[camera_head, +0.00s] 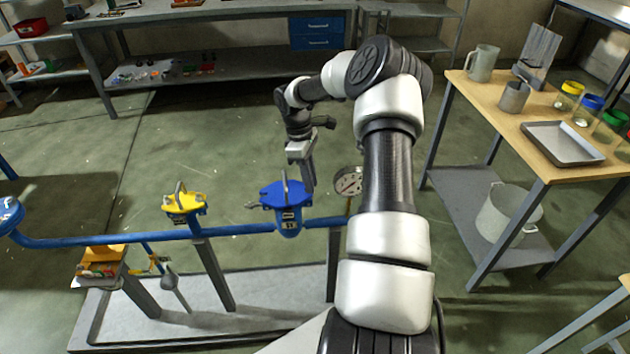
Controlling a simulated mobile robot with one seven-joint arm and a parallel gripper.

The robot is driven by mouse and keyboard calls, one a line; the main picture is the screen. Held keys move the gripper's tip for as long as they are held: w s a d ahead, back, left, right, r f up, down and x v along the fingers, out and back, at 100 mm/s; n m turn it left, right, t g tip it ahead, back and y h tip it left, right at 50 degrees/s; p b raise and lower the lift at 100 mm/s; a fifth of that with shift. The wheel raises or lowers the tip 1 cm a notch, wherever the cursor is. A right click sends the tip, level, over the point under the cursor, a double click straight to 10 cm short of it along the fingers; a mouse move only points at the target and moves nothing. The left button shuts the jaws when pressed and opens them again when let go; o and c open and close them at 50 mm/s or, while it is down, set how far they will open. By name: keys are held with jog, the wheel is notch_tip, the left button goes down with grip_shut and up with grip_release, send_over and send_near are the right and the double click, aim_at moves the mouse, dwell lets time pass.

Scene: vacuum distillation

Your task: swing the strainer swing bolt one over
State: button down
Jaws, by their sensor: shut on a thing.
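The strainer (289,222) is a blue body with a flat blue cover (270,196) on the blue pipe, near the picture's middle. An upright metal handle stands on the cover. A small swing bolt (252,206) sticks out at the cover's left edge. My gripper (309,184) points down at the cover's right edge, its fingers shut on a swing bolt there. The fingers hide most of that bolt, so its exact tilt cannot be told.
A round gauge (348,181) stands just right of my gripper. A yellow-topped fitting (184,203) sits on the pipe (130,238) to the left. A wooden-topped table (497,113) with jugs, jars and a metal tray (562,143) stands right. The floor behind the pipe is clear.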

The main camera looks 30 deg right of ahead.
jog(key=shift+w+a+g+h, duration=0.3)
jog(key=shift+a+g+h, duration=0.2)
jog(key=shift+a+h, duration=0.45)
jog(key=shift+d, duration=0.2)
jog(key=c, duration=1.9)
grip_release()
jog(key=p+v, duration=0.1)
jog(key=v, duration=1.6)
jog(key=shift+a+p, duration=0.3)
jog(key=shift+p, duration=0.05)
jog(key=shift+w, duration=0.1)
